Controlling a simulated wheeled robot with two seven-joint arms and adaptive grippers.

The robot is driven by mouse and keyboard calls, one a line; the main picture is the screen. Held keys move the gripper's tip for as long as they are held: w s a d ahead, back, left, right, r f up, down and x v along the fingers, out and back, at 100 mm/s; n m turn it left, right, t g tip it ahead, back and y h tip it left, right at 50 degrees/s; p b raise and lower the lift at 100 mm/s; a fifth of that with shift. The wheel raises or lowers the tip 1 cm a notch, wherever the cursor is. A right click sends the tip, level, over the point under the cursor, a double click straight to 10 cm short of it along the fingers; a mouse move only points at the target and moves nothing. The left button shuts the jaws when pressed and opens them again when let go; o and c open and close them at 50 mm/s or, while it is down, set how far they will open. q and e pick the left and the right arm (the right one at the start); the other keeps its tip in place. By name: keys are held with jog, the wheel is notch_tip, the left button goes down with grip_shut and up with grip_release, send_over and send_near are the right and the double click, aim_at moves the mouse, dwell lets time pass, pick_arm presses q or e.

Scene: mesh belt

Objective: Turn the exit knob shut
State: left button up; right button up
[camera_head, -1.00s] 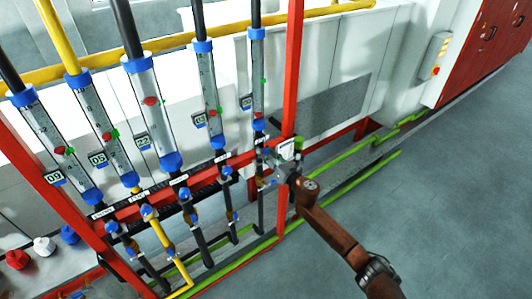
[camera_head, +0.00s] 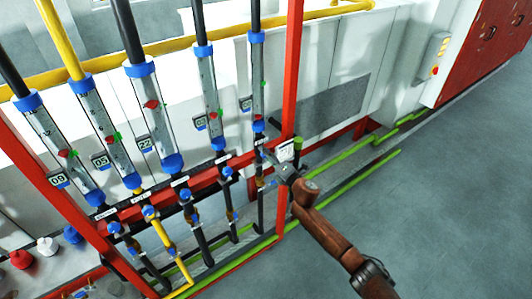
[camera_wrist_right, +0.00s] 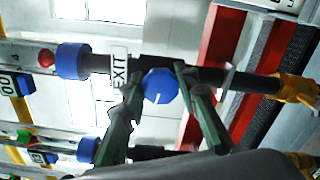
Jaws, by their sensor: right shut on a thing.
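The exit knob (camera_wrist_right: 161,86) is a round blue knob beside the white EXIT label (camera_wrist_right: 119,66), on the dark pipe below the rightmost tube. In the right wrist view the two green fingers of my right gripper (camera_wrist_right: 160,92) stand on either side of the knob, closed on it. In the head view my right gripper (camera_head: 267,162) reaches in from the lower right to the foot of the rightmost tube (camera_head: 257,75). It hides the knob there. My left gripper is not in view.
Several more clear tubes with blue ends, such as one with a red float (camera_head: 152,104), stand to the left in a red frame (camera_head: 291,60). Green pipes (camera_head: 350,185) run low along the floor. The grey floor (camera_head: 450,210) at right is clear.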

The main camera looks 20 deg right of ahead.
jog(key=m+p, duration=0.1)
jog(key=m, duration=0.3)
jog(key=shift+m, duration=0.4)
jog(key=m+p, duration=0.1)
jog(key=m, duration=0.2)
jog(key=shift+m+p, duration=0.3)
jog(key=shift+p, duration=0.05)
jog(key=m+p, duration=0.1)
jog(key=m, duration=0.3)
jog(key=shift+f+p, duration=0.1)
jog(key=shift+p, duration=0.2)
jog(key=shift+m+p, duration=0.5)
jog(key=shift+m, duration=1.2)
jog(key=shift+f, duration=0.1)
jog(key=o, duration=1.2)
